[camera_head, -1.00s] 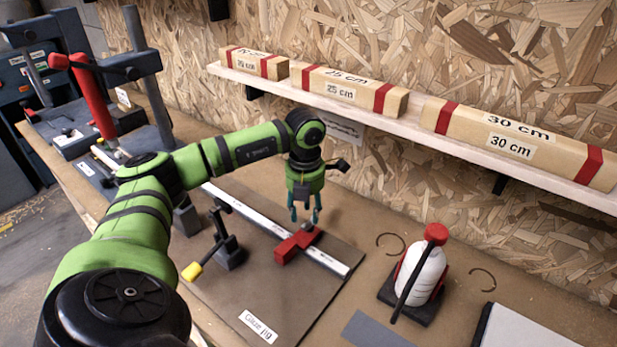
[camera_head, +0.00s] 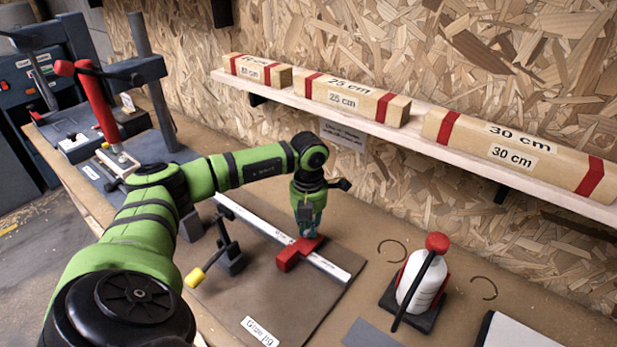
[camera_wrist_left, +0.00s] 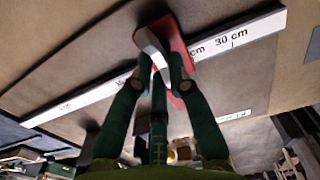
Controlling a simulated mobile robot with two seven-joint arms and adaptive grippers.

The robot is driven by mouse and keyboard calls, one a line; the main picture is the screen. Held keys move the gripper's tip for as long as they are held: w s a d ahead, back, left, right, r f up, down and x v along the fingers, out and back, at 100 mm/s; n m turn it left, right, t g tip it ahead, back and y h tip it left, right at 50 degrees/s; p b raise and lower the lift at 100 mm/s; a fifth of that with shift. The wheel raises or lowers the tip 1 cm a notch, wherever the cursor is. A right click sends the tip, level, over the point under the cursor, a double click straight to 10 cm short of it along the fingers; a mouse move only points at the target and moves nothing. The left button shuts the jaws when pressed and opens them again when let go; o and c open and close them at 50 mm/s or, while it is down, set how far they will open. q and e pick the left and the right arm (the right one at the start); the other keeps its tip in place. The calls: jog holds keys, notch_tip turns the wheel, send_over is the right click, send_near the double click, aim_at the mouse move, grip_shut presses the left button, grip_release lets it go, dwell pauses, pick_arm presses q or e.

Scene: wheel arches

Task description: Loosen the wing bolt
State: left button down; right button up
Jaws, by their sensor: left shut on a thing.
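The wing bolt (camera_wrist_left: 149,42) shows in the left wrist view as a pale grey piece on the red stop block. The red stop block (camera_head: 290,257) sits across the white ruled rail (camera_head: 332,267) on the glue jig board. It also shows in the left wrist view (camera_wrist_left: 177,40). My left gripper (camera_head: 309,231) points down at the far end of the red block. In the left wrist view its green fingers (camera_wrist_left: 161,72) are shut on the wing bolt, and they hide part of it. My right gripper is not in view.
A toggle clamp with a yellow handle (camera_head: 194,277) stands left of the rail. A shelf (camera_head: 411,132) with labelled wooden blocks runs along the wall behind.

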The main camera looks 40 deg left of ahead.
pick_arm(q)
jog(key=shift+n, duration=0.5)
jog(key=n+b, duration=0.1)
jog(key=n, duration=0.2)
jog(key=shift+d, duration=0.2)
jog(key=n, duration=0.5)
jog(key=shift+d+n+b, duration=0.2)
jog(key=shift+n+b, duration=0.1)
jog(key=shift+b, duration=0.1)
jog(key=n, duration=0.5)
jog(key=shift+w+d, duration=0.15)
jog(key=shift+d, duration=0.05)
jog(key=shift+w+d+f+n, duration=0.1)
jog(key=shift+n, duration=1.15)
jog(key=shift+w+d+n, duration=0.1)
jog(key=shift+n, duration=1.15)
jog(key=shift+s, duration=0.1)
